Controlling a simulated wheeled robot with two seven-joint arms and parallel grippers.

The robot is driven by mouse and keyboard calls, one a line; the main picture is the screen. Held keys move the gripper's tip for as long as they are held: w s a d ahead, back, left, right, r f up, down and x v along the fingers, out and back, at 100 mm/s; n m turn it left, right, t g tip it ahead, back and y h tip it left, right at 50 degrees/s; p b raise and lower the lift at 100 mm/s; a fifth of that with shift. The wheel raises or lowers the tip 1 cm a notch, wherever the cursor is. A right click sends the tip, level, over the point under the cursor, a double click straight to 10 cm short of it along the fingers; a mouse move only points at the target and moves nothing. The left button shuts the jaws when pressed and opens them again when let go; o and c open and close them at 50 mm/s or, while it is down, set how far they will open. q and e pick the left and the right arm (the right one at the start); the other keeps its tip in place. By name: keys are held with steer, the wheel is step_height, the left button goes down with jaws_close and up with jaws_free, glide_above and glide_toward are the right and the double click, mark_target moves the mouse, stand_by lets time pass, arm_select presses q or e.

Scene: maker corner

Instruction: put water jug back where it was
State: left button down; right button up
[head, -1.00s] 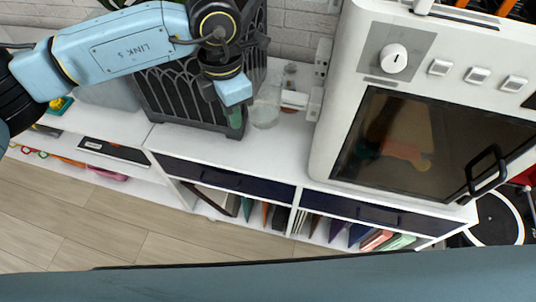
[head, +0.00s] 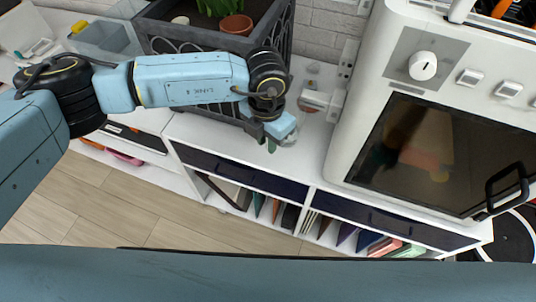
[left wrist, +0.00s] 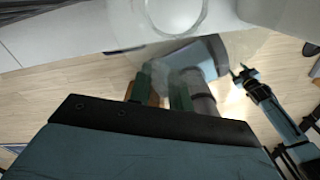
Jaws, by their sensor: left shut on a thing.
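The water jug is clear and hard to make out. In the head view it shows as a glassy shape (head: 290,137) beside my left gripper (head: 272,143), above the white cabinet top (head: 222,132). In the left wrist view its round rim (left wrist: 178,18) is at the top. The green fingers of my left gripper (left wrist: 161,92) are seen there through clear material, shut on the jug. I cannot tell whether its base touches the cabinet. Another arm with a small dark gripper (left wrist: 241,75), seemingly my right, shows in the left wrist view; its jaws are too small to read.
A dark planter box (head: 150,28) with a terracotta pot (head: 236,25) stands behind my left arm. A large white machine (head: 345,140) with a dark window stands to the right. Small white items (head: 315,99) lie near the wall. Books (head: 345,235) fill the lower shelves.

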arm_select(q)
step_height(320, 180, down, 8)
steer(key=shift+r, duration=0.25)
steer(key=shift+f+b, duration=0.15)
steer(key=shift+b, duration=0.15)
steer(key=c, duration=1.3)
jaws_free()
step_height(320, 180, up, 12)
steer(key=shift+r+p, duration=0.2)
steer(key=shift+p, duration=0.1)
